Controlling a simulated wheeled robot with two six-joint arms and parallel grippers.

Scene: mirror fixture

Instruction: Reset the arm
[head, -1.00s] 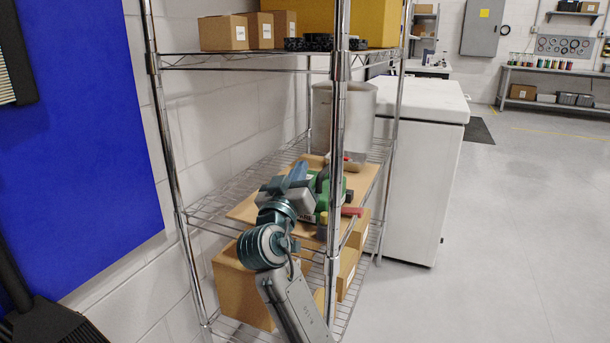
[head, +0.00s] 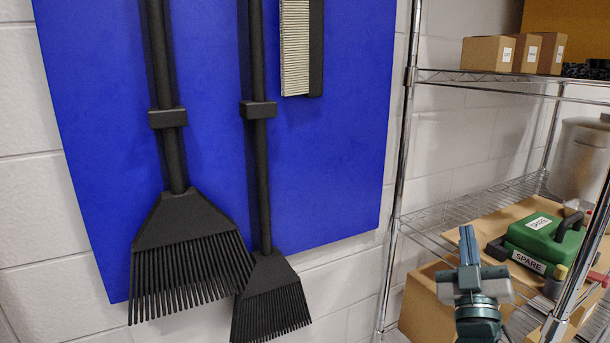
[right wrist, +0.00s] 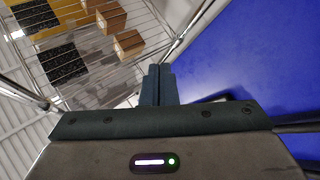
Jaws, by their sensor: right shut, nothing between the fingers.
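My right gripper (head: 467,245) stands upright at the lower right of the head view, in front of the wire shelf. Its blue fingers are together and hold nothing. In the right wrist view its fingers (right wrist: 157,84) also show closed, between the shelf and the blue panel. My left gripper is not in view.
A wire shelf (head: 440,212) stands at the right. It holds a green case labelled SPARE (head: 544,238) and small cardboard boxes (head: 487,54). A blue wall panel (head: 330,165) carries two black brooms (head: 190,245) and a brush (head: 295,50).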

